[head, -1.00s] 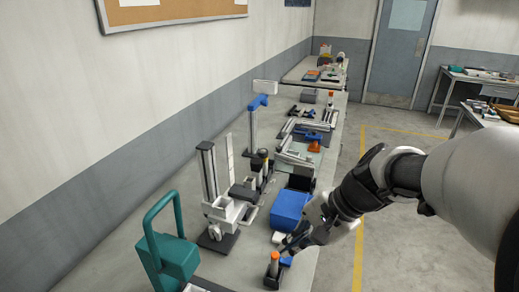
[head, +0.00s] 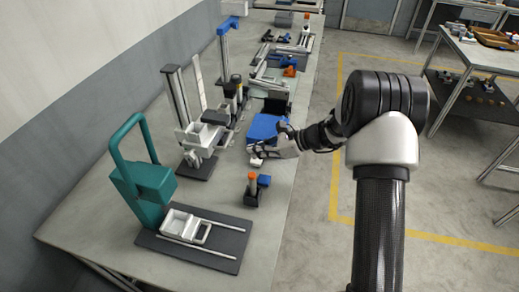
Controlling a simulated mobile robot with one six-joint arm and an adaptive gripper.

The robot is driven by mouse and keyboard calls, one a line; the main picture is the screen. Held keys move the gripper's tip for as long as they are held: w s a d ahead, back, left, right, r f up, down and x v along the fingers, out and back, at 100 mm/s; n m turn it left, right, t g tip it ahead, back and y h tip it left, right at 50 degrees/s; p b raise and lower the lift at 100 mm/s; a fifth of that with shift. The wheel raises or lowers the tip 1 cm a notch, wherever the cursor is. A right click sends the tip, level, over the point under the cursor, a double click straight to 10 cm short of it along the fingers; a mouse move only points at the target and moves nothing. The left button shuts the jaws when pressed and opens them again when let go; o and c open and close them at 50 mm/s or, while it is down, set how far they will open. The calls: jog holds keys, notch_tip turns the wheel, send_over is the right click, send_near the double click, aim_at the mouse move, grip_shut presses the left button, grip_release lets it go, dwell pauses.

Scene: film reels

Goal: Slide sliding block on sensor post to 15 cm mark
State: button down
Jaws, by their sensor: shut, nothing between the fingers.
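A dark upright post (head: 176,95) stands on a dark base on the bench at left of centre in the head view. A thin pale strip (head: 198,83), perhaps the scale, stands just right of it; its marks are too small to read. A white tray-like block (head: 196,139) sits low at the post and may be the sliding block; I cannot be sure. My gripper (head: 256,153) is shut and empty, to the right of the post and apart from it, beside the blue box. Its fingertips are small in view.
A blue box (head: 264,127) stands right by my gripper. An orange-topped dark holder (head: 252,187) is nearer. A teal handled stand (head: 144,180) and a dark plate with rails (head: 225,242) occupy the near bench. Floor (head: 310,225) right of the bench is clear.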

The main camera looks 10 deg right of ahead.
jog(key=w+a+b, duration=0.2)
jog(key=a, duration=0.3)
jog(key=shift+w+a+r, duration=0.2)
jog(key=shift+a+r, duration=0.15)
jog(key=shift+a, duration=0.05)
notch_tip(320, 180, up, 11)
jog(key=p, duration=0.7)
jog(key=shift+f+p, duration=0.2)
jog(key=shift+p, duration=0.1)
jog(key=shift+f, duration=0.1)
